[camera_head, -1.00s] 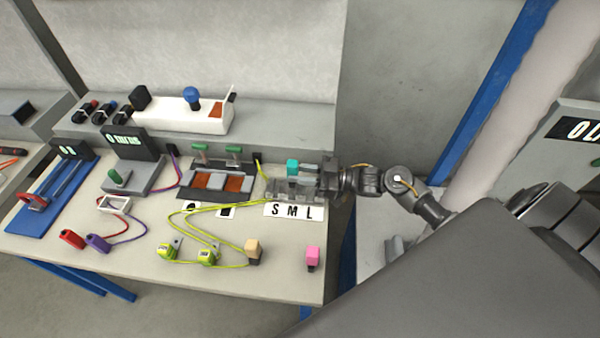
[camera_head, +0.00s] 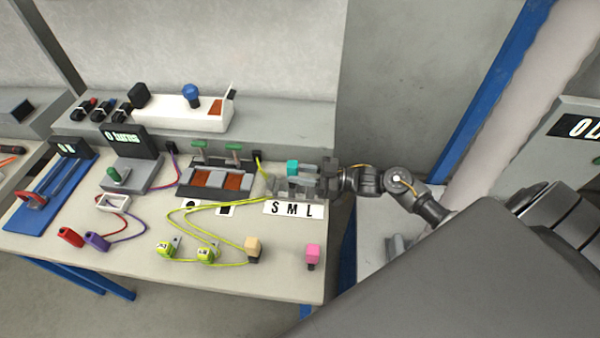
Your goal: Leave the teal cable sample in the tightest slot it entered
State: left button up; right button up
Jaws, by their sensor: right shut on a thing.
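The teal cable sample (camera_head: 292,167) is upright at the grey slot block (camera_head: 283,189), above the white label strip (camera_head: 291,209) marked S, M, L. My right gripper (camera_head: 304,170) comes in from the right and is shut on the teal sample. Its fingers hide part of the block and the sample's lower end. My left gripper is not in view.
A pink-topped sample (camera_head: 313,252) and a beige-topped sample (camera_head: 253,246) stand at the table's front. Yellow-green cables with clamps (camera_head: 206,252) lie left of the block. A device with orange-brown pads (camera_head: 233,183) stands just left of it. A grey wall is behind.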

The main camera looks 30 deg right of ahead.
jog(key=shift+f+b, duration=0.8)
jog(key=shift+f, duration=0.3)
jog(key=o, duration=1.1)
jog(key=shift+b+v, duration=1.25)
jog(key=shift+v, duration=4.15)
